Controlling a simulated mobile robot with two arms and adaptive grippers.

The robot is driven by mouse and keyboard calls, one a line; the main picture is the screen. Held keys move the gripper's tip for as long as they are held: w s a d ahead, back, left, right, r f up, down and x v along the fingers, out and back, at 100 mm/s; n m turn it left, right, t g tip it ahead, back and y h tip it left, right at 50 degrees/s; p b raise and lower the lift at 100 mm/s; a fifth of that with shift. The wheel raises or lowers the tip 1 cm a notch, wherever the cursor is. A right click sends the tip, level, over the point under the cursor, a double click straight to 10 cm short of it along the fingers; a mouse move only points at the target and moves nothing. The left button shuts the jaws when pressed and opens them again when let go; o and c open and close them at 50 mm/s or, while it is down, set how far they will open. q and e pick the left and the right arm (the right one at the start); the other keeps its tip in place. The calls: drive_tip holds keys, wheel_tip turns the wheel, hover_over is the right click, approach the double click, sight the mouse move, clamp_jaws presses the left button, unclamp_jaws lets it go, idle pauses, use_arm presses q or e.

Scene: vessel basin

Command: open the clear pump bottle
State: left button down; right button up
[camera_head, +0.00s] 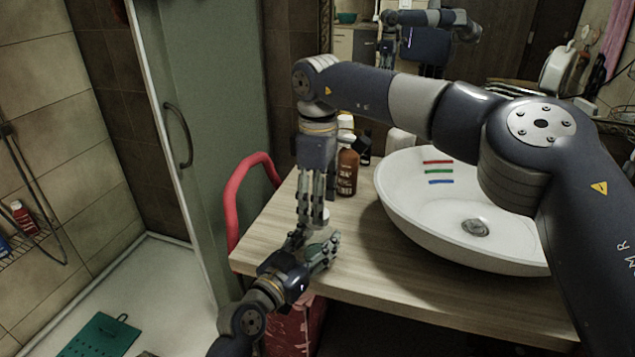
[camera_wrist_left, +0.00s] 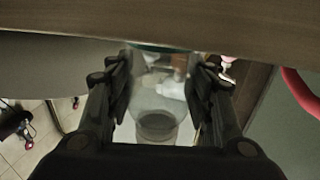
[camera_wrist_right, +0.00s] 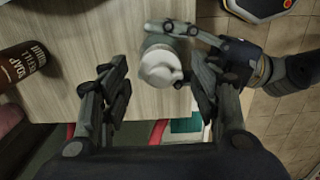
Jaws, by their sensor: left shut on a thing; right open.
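The clear pump bottle (camera_wrist_left: 158,100) is between the fingers of my left gripper (camera_head: 317,243), which is shut on it near the front left corner of the counter. The bottle's white pump top (camera_wrist_right: 160,66) shows in the right wrist view, and its body is mostly hidden there. My right gripper (camera_head: 312,222) points down from above, close over the bottle. Its fingers are open, one on each side of the pump top, with gaps visible in the right wrist view (camera_wrist_right: 157,78). The pump top is on the bottle.
A brown bottle (camera_head: 347,172) stands behind my right gripper on the wooden counter (camera_head: 400,276). The white basin (camera_head: 400,205) fills the counter's right side. A red rail (camera_head: 236,190) curves along the left edge. A shower door (camera_head: 205,130) stands further left.

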drive_tip(key=shift+f, duration=1.15)
